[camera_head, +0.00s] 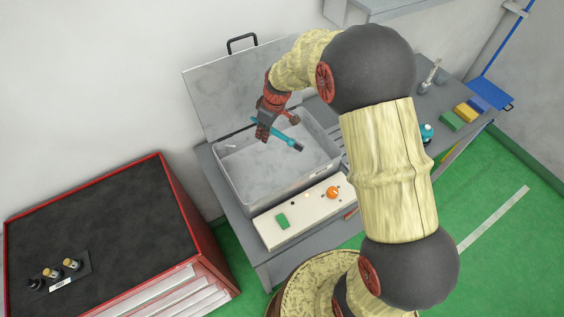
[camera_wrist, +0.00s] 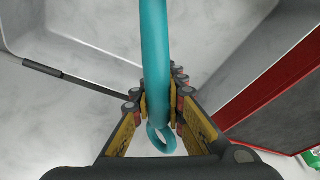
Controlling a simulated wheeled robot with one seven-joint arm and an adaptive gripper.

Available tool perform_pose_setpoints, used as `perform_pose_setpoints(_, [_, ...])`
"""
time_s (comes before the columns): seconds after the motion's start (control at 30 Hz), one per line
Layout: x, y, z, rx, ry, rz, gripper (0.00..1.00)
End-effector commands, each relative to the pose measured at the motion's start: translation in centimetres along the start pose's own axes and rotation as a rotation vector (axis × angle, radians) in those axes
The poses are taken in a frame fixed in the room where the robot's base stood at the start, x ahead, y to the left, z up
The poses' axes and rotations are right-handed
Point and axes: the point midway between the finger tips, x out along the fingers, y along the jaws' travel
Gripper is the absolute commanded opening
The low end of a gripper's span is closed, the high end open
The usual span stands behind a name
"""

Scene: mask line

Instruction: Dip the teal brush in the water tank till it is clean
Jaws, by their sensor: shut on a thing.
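The teal brush (camera_head: 287,139) is held above the open grey water tank (camera_head: 234,189). My gripper (camera_head: 265,127) is shut on its handle, and the dark bristle end points down to the right over the tank. In the wrist view the teal handle (camera_wrist: 156,50) runs up between the fingers of my gripper (camera_wrist: 160,110), with its ring end just below them. The bristles are outside the wrist view. I cannot tell whether the brush touches any water.
The tank's raised lid (camera_head: 225,90) stands behind it. A control panel (camera_head: 300,212) with a green button and an orange knob is in front. A red cabinet (camera_head: 100,215) with a black top stands left. Coloured blocks (camera_head: 466,112) and a teal-topped jar (camera_head: 427,132) are on the right.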

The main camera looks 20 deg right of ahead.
Motion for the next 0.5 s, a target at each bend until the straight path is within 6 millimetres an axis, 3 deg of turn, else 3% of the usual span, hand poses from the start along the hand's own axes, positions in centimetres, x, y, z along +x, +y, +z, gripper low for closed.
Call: perform_pose_setpoints(0.5, [-3.6, 0.0, -0.9, 0.000, 0.001, 0.001, 0.00])
